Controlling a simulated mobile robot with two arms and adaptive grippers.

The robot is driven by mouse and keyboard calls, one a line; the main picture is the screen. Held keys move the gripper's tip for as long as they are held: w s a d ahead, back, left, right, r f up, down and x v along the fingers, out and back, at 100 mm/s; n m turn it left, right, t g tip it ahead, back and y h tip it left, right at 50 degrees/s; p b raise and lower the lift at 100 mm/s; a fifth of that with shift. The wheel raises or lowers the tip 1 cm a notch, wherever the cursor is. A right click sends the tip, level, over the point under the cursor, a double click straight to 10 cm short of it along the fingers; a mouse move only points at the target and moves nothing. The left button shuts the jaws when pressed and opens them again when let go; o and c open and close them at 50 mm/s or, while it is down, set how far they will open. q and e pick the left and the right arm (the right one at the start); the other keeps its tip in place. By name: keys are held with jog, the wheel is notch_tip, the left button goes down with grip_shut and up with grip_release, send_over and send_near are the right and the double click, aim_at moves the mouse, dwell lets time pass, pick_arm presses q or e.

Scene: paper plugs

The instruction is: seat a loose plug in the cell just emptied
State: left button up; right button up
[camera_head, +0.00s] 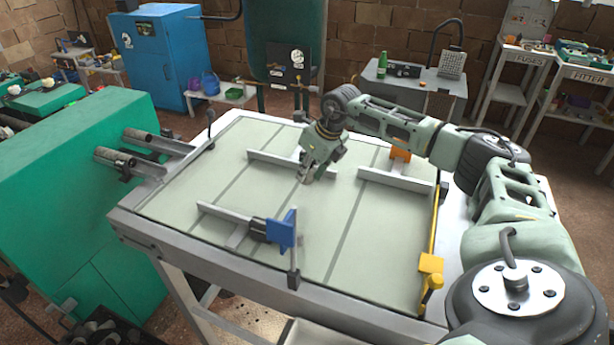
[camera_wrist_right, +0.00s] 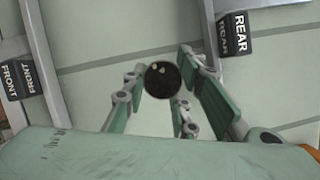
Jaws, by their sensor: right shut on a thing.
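My right gripper (camera_head: 306,176) reaches over the middle of the pale table top (camera_head: 215,190), pointing down. In the right wrist view its green fingers (camera_wrist_right: 168,100) close around a dark, round, shiny piece (camera_wrist_right: 162,79), seen end-on. I cannot tell for certain that this piece is a plug, and in the head view it is too small to make out. No cell or other loose plug can be made out in either view. My left gripper is not in view.
Grey rails (camera_head: 395,180) stand on the table, one with a blue block (camera_head: 281,231). A yellow bar (camera_head: 431,265) runs along the right edge. Black blocks read FRONT (camera_wrist_right: 14,80) and REAR (camera_wrist_right: 238,36). Two tubes (camera_head: 150,142) jut from the green cabinet (camera_head: 80,170).

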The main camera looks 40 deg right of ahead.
aim_at(307, 182)
jog(key=shift+a+f+p, duration=0.15)
jog(key=shift+f+p, duration=0.25)
jog(key=shift+f, duration=0.2)
notch_tip(307, 182, down, 2)
jog(key=shift+f+p, duration=0.2)
jog(key=shift+p, duration=0.25)
jog(key=shift+w+f, duration=0.1)
jog(key=shift+f, duration=0.35)
jog(key=o, duration=1)
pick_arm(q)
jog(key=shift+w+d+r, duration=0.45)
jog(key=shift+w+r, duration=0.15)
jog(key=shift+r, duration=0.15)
